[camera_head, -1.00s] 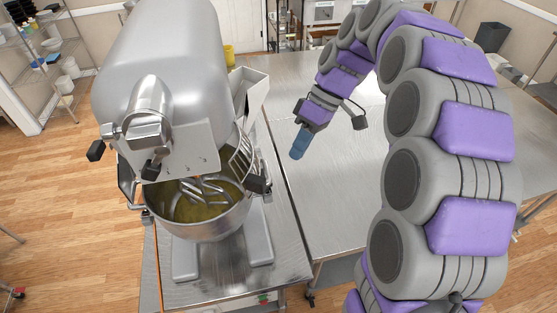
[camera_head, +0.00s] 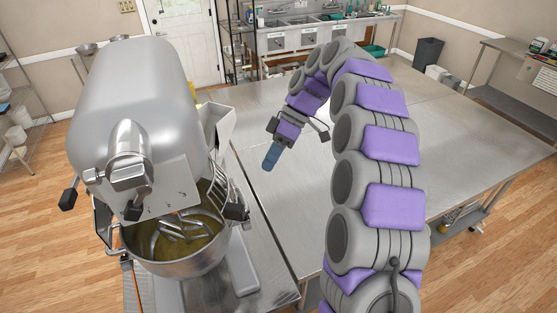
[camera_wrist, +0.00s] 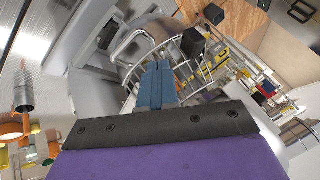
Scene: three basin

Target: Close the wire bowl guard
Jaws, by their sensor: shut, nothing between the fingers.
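A large grey stand mixer (camera_head: 135,95) stands at the left in the head view. Its steel bowl (camera_head: 180,266) holds a yellowish mix and a metal beater (camera_head: 178,228). The wire bowl guard (camera_head: 222,180) shows as thin curved bars at the right side of the bowl, swung away from the front. In the wrist view the wire guard (camera_wrist: 190,72) curves behind my fingers. My gripper (camera_head: 270,158) has blue fingers, held together and empty, pointing down to the right of the mixer, apart from it in the head view. The fingers also show in the wrist view (camera_wrist: 156,82).
A steel table (camera_head: 300,185) lies right of the mixer, mostly bare. A grey chute (camera_head: 217,130) juts from the mixer's right side. Black knobs (camera_head: 235,212) stick out near the bowl's right rim. Shelves and sinks (camera_head: 300,38) stand at the back.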

